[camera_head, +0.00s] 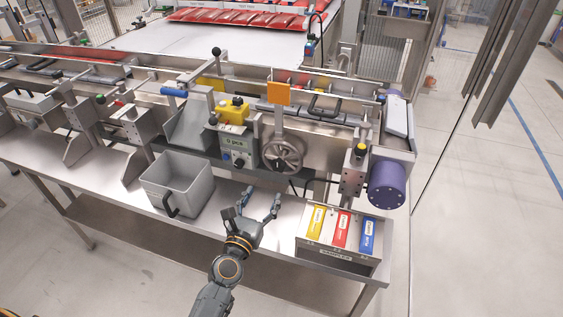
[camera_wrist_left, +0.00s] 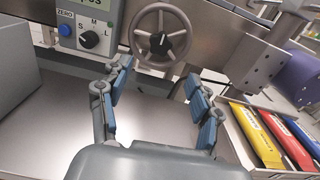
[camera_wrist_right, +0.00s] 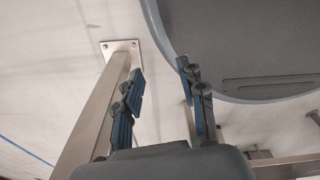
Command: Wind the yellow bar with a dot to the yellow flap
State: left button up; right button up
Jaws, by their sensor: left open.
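A yellow bar (camera_head: 316,222) lies in the sample box at the front right of the bench; it also shows in the left wrist view (camera_wrist_left: 252,136). I cannot make out a dot on it. A spoked handwheel (camera_head: 283,155) with a dark hub is on the machine front. An orange-yellow plate (camera_head: 278,92) stands above it, and another yellow piece (camera_head: 211,82) is partly hidden farther left; I cannot tell which is the flap. My left gripper (camera_head: 259,203) is open and empty below the handwheel, apart from it. My right gripper (camera_wrist_right: 160,88) is open and empty, outside the head view.
A grey bin (camera_head: 180,168) stands left of my left gripper. Red (camera_head: 341,230) and blue (camera_head: 368,236) bars lie beside the yellow one. A panel (camera_head: 237,152) with a knob is left of the handwheel. A purple cylinder (camera_head: 387,183) juts out at right.

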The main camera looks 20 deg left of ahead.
aim_at(277, 167)
pick_arm(q)
jog(key=w, duration=1.1)
jog(key=shift+w+d, duration=0.25)
jog(key=shift+w, duration=0.1)
jog(key=shift+w+b, duration=0.3)
jog(key=shift+w, duration=0.3)
pick_arm(e)
jog(key=shift+s+f, duration=0.25)
jog(key=shift+s, duration=0.3)
pick_arm(q)
jog(key=c, duration=1.2)
